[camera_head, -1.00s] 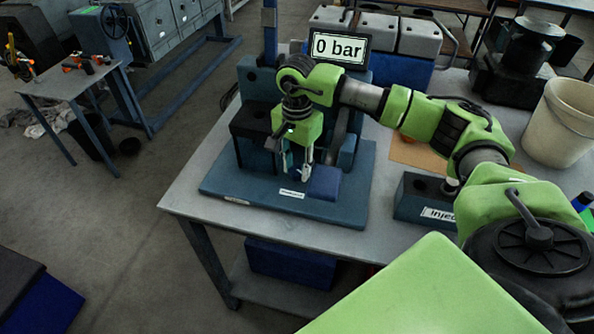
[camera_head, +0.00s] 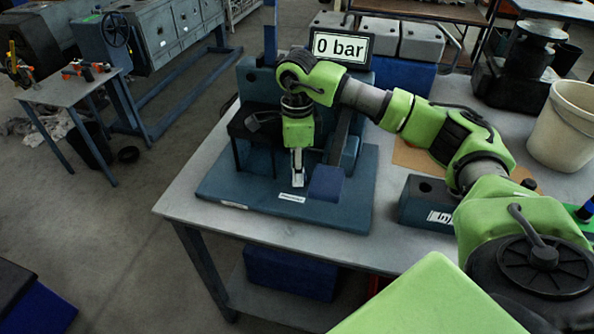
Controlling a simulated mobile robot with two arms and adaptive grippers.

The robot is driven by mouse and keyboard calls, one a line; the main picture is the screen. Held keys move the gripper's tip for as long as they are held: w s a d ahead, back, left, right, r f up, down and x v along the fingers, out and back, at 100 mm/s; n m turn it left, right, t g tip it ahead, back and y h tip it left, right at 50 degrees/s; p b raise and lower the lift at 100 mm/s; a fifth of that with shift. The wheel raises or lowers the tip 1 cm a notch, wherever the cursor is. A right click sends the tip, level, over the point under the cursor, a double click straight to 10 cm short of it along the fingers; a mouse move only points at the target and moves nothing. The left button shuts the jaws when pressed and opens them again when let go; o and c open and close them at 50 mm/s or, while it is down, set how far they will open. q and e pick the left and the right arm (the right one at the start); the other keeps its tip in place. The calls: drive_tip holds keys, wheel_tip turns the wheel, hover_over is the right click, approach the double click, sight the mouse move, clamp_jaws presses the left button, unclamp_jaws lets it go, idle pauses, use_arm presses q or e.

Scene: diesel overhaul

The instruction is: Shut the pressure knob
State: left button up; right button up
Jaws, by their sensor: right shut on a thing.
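My right gripper (camera_head: 297,178) points down at the front of the blue-grey test stand (camera_head: 218,190), above its base plate and just left of a dark blue block (camera_head: 326,183). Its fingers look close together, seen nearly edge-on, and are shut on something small. The pressure knob itself cannot be made out; the fingers and wrist hide that spot. The display (camera_head: 341,47) behind my arm reads 0 bar. My left gripper is not in view.
The stand sits on a grey workbench (camera_head: 180,203). A dark blue-grey labelled block (camera_head: 415,205) and a white bucket (camera_head: 565,130) stand to the right. A black holder (camera_head: 253,122) rises left of the gripper. A small side table (camera_head: 60,88) is far left.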

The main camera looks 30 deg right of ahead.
drive_tip(key=shift+m, duration=0.7)
drive_tip(key=shift+o, duration=0.2)
drive_tip(key=shift+c, duration=0.2)
drive_tip(key=o, duration=1.1)
drive_tip(key=shift+r, duration=0.1)
wheel_tip(320, 180, up, 12)
